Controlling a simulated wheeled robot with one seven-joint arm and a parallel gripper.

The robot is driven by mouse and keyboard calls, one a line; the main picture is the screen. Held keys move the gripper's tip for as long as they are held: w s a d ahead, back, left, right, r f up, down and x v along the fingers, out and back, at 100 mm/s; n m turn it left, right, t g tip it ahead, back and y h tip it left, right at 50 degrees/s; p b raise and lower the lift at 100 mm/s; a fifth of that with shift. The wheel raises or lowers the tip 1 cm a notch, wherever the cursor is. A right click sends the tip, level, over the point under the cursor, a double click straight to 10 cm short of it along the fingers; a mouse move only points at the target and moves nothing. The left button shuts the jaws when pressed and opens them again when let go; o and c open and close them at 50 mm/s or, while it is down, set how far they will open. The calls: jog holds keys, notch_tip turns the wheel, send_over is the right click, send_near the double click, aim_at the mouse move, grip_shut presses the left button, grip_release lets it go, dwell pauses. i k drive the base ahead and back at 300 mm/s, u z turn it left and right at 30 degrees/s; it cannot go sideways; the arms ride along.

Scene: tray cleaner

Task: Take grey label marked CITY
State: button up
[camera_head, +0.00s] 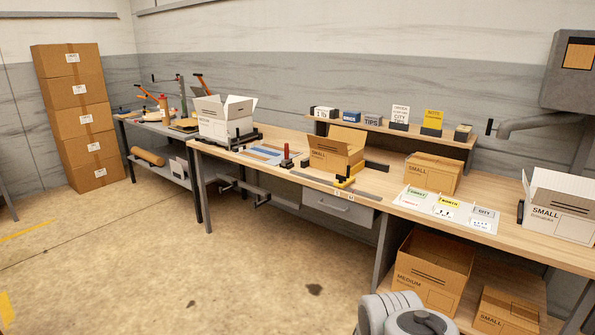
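The grey label marked CITY (485,212) lies at the right end of a row of three labels on a pale mat (466,228) on the workbench. A rounded grey-white part of my arm shows at the bottom edge, in front of the bench and well below the labels. My gripper is not in view, so whether it is open or shut does not show.
An open white box (563,206) marked SMALL stands right of the labels, and a closed brown box (433,172) behind them. An open brown box (336,150) stands further left. More cartons (433,271) are under the bench (520,240).

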aim_at(490, 214)
jog(key=i, duration=1.65)
jog(key=z, duration=1.55)
